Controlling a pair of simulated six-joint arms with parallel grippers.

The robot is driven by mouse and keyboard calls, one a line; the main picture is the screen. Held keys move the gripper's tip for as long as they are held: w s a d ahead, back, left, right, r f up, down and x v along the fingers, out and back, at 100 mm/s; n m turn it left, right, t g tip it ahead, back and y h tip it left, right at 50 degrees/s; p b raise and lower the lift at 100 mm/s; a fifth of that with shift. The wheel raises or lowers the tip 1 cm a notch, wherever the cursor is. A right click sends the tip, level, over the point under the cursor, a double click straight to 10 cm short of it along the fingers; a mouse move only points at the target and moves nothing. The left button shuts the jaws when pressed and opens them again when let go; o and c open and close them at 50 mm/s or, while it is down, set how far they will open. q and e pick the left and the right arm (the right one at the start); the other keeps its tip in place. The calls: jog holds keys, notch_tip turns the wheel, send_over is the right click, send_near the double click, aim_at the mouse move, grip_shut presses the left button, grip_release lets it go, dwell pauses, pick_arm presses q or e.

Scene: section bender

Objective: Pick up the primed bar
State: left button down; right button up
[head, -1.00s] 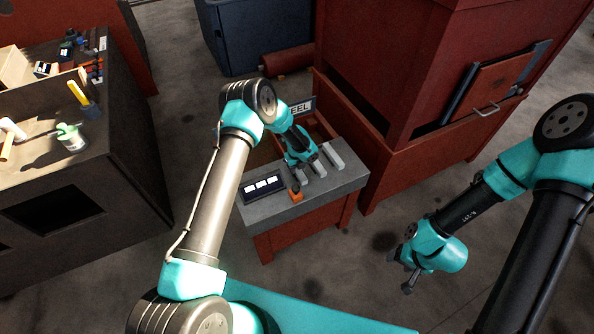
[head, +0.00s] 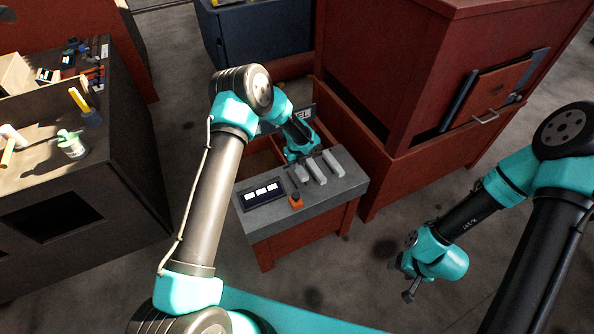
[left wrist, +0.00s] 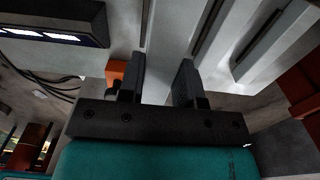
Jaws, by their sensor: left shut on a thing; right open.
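My left gripper (head: 299,172) is at the leftmost of the grey bars on the grey bench top. In the left wrist view its two dark fingers (left wrist: 163,80) stand on either side of a pale grey bar (left wrist: 166,45), which I take to be the primed bar. The gripper is shut on it; the arm partly hides this bar in the head view. Two more light grey bars (head: 316,172) (head: 333,164) lie to its right. My right gripper (head: 408,280) is open and empty over the floor, right of the bench.
The bench (head: 330,192) carries a dark panel with white windows (head: 262,194) and an orange block (head: 296,202) near its front edge. A large red cabinet (head: 400,70) stands close behind right. A dark workbench (head: 110,190) with a green-white pot (head: 72,146) is at the left.

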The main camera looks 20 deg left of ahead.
pick_arm(q)
jog(key=shift+r, duration=1.2)
jog(key=shift+a, duration=0.1)
